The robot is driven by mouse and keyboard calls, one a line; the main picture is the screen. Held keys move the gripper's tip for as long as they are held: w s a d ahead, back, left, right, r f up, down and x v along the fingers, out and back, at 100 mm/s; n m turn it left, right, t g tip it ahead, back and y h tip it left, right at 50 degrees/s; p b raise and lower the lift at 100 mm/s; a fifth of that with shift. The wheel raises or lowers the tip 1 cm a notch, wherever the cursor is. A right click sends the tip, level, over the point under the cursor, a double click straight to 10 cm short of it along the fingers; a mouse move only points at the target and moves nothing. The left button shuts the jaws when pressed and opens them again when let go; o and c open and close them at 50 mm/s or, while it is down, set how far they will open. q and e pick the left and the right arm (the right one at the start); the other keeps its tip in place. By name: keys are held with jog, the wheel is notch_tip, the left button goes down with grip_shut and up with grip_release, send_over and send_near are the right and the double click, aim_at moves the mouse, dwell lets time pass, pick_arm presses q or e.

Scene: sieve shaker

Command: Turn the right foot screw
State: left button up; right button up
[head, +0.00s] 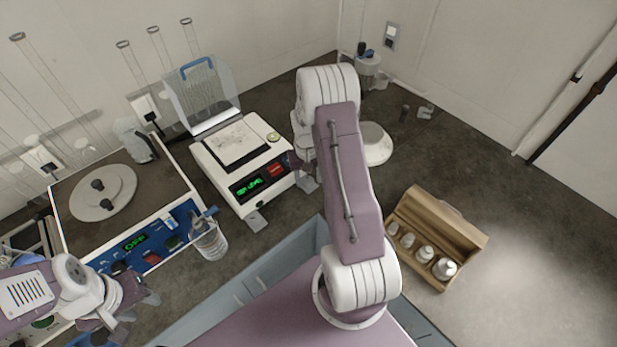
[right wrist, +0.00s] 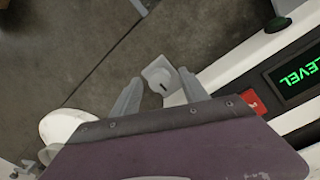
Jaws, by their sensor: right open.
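The white balance (head: 245,165) stands on the dark bench with a green lit display (head: 249,187). In the right wrist view its display (right wrist: 300,77) shows green letters that read LEVEL. The right foot screw (head: 308,184) is a small pale tab at the balance's front right corner. In the right wrist view the right foot screw (right wrist: 160,75) lies just beyond and between the fingers of my open right gripper (right wrist: 160,93); contact cannot be told. The left foot screw (head: 257,221) sticks out at the front. My left gripper (head: 123,312) is at lower left, its opening unclear.
A hotplate (head: 152,262) with blue front panel stands left of the balance, with a glass beaker (head: 209,241) before it. A wooden box of weights (head: 438,215) lies at right. A white round dish (head: 375,144) stands behind my right arm.

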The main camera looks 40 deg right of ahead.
jog(key=shift+f, duration=0.1)
grip_shut()
jog(key=shift+m, duration=0.3)
jog(key=m, duration=0.5)
jog(key=shift+w+p, duration=0.1)
jog(key=shift+p, duration=0.2)
jog(key=m, duration=0.6)
jog(key=shift+d, duration=0.1)
dwell(0.4)
grip_release()
